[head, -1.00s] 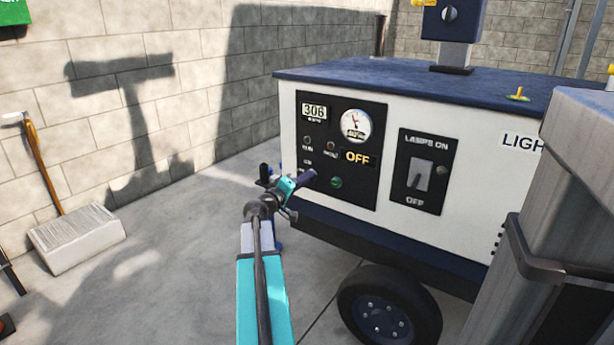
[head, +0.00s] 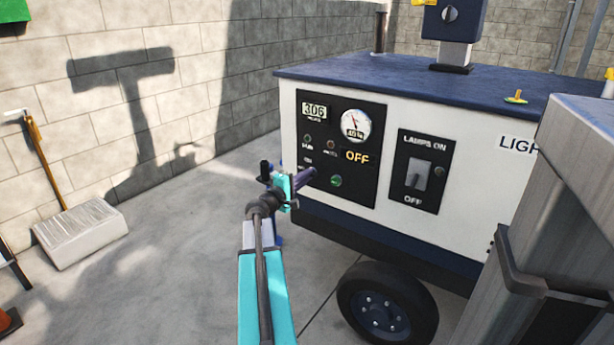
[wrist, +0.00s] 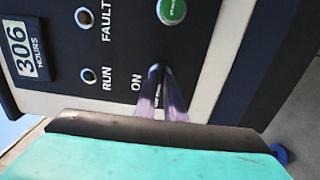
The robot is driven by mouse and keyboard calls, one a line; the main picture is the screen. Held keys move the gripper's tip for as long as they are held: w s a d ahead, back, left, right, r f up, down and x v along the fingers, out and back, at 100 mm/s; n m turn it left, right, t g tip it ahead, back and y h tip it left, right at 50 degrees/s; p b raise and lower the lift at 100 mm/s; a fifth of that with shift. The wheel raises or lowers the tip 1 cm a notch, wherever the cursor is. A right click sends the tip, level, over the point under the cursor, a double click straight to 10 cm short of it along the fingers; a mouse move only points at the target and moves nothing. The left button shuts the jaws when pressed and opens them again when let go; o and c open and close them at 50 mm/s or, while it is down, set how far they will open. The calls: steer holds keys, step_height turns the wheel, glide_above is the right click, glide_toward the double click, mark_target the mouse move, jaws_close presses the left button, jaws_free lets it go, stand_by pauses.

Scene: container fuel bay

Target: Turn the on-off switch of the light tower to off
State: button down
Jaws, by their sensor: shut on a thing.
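The light tower (head: 470,120) is a white cabinet with a dark blue top. Its black control panel (head: 362,186) carries an hours display, a round gauge, a yellow OFF readout (head: 357,156) and a green button (head: 336,181). My gripper (head: 309,175) is at the panel's lower left, its purple fingers pointing into it. In the wrist view my gripper (wrist: 161,95) is shut on the on-off switch, beside the ON label (wrist: 136,83). The fingers hide most of the switch, so its exact angle cannot be made out.
A separate lamps switch (head: 417,176) sits on a black plate to the right. A wheel (head: 386,308) is under the cabinet.

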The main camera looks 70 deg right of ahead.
steer(key=shift+s+f, duration=0.1)
steer(key=c, duration=1.8)
jaws_free()
steer(key=shift+c, duration=0.2)
steer(key=p+v, duration=0.3)
steer(key=v, duration=1.1)
